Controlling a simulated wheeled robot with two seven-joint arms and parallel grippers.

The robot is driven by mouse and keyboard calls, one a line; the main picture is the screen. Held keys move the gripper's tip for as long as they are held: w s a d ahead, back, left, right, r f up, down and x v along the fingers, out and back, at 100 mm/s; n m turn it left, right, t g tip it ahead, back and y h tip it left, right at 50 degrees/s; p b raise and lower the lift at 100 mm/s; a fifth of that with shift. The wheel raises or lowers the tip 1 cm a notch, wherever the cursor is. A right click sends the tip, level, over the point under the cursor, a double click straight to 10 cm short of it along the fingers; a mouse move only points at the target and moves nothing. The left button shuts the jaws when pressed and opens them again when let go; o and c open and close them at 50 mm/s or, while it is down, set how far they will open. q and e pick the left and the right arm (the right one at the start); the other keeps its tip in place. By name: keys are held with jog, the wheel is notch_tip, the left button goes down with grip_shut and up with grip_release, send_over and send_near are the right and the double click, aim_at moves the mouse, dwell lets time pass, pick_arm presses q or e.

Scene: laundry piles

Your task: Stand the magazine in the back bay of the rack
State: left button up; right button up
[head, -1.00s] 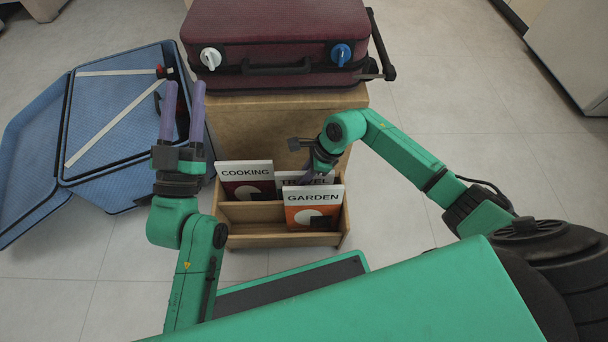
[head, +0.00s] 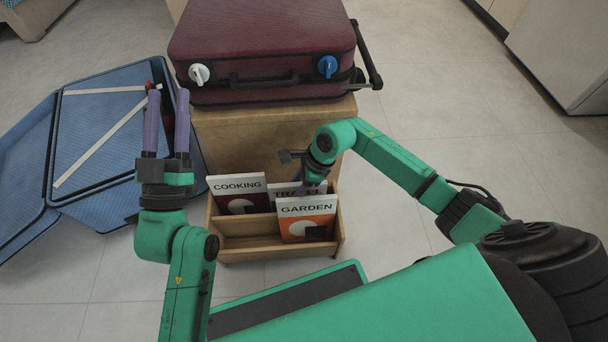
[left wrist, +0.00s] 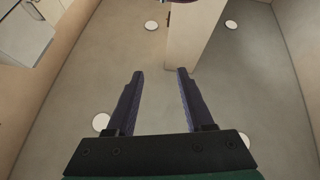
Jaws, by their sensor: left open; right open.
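The wooden rack (head: 228,244) stands on the floor in front of a wooden cabinet. Three magazines stand in it: COOKING (head: 238,188) at back left, TRAVEL (head: 284,193) at back right, and GARDEN (head: 306,209) in front of TRAVEL and partly covering it. I cannot tell which magazine is the task's. My right gripper (head: 310,179) is open and points down at TRAVEL, its tips partly hidden; contact cannot be told. My left gripper (head: 167,122) is open, raised to the rack's left, fingers pointing away. The left wrist view shows its empty spread fingers (left wrist: 160,98).
A maroon suitcase (head: 262,45) with a white and a blue knob lies on the cabinet (head: 240,137) behind the rack. An open blue suitcase (head: 105,150) lies on the floor at left. Floor to the right of the rack is clear (head: 440,80).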

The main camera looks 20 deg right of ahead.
jog(key=shift+p+v, duration=0.55)
jog(key=shift+v, duration=0.5)
pick_arm(q)
jog(key=s+d+f+n+g+y+p, duration=0.1)
jog(key=s+f+g, duration=0.25)
jog(key=f, duration=0.75)
jog(key=s+d+f+g+y, duration=0.15)
jog(key=f+g, duration=0.25)
jog(key=f, duration=0.8)
pick_arm(e)
jog(key=v, duration=0.2)
jog(key=shift+d+r, duration=0.15)
jog(key=shift+r, duration=0.2)
jog(key=p+v, duration=0.1)
jog(key=v, duration=0.1)
jog(key=shift+r, duration=0.3)
pick_arm(q)
jog(key=s+f+g+p, duration=0.2)
jog(key=s+f, duration=0.3)
jog(key=s, duration=0.3)
jog(key=shift+f+g, duration=0.4)
jog(key=shift+g, duration=0.45)
pick_arm(e)
jog(key=v, duration=0.4)
jog(key=shift+s+d+r, duration=0.1)
jog(key=shift+d+r, duration=0.1)
jog(key=shift+r, duration=0.1)
pick_arm(q)
jog(key=shift+w, duration=0.1)
